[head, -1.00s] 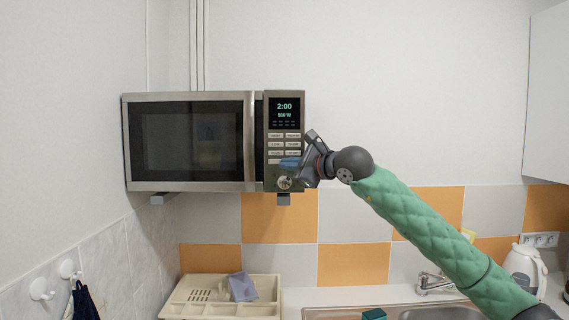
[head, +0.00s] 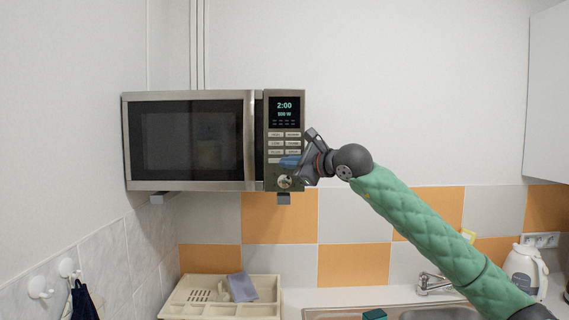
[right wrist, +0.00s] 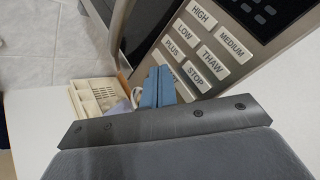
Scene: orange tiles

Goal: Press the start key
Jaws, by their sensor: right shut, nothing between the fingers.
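The microwave (head: 190,94) hangs on the wall, its door shut and its display (head: 284,111) reading 2:00 and 800 W. Its keys sit in two columns below the display. In the right wrist view I read HIGH, MEDIUM, LOW, THAW, PLUS and STOP (right wrist: 195,76). No START label is readable; the lowest keys are partly hidden behind my fingers. My right gripper (head: 289,162) is shut and empty, its blue fingertips over the lowest key row, above the knob (head: 284,182). Its fingers also show in the right wrist view (right wrist: 157,86). I cannot tell whether they touch a key. My left gripper is out of view.
A cream rack (head: 190,305) with a grey-purple item (head: 242,287) stands below the microwave. A sink with a tap (head: 432,283) and a white kettle (head: 525,268) are at the right. A wall cabinet (head: 548,95) is at upper right. The wall right of the microwave is clear.

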